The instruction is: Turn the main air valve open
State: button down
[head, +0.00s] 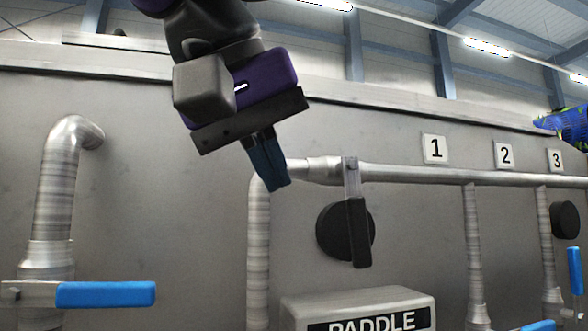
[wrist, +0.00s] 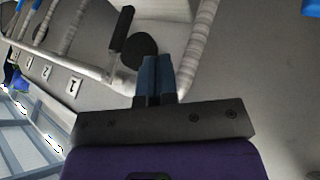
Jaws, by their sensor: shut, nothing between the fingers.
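A valve with a black lever (head: 361,232) sits on the horizontal pipe (head: 420,172) right of my gripper. I take it for the main air valve, but no label on it is readable. Its lever hangs straight down, across the pipe. In the wrist view the lever (wrist: 122,30) shows upside down, left of the fingers. My gripper (head: 277,187) is shut and empty, fingers pointing down, near the pipe's left elbow. The gripper also shows in the wrist view (wrist: 156,58). It looks apart from the lever; its exact distance from the wall is unclear.
A black disc (head: 335,232) is behind the lever. A grey box (head: 350,302) marked PADDLE stands below. A blue-handled valve (head: 105,294) is at the lower left; another blue handle (head: 574,270) is far right. Plates 1 (head: 435,149), 2 and 3 sit above the pipe.

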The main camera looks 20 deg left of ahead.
aim_at(357, 211)
jog(key=w+d+f, duration=0.5)
jog(key=w, duration=0.1)
jog(key=shift+w+f, duration=0.25)
jog(key=shift+w, duration=0.05)
jog(key=shift+w+d+f, duration=0.1)
jog(key=shift+d, duration=0.05)
dwell(0.4)
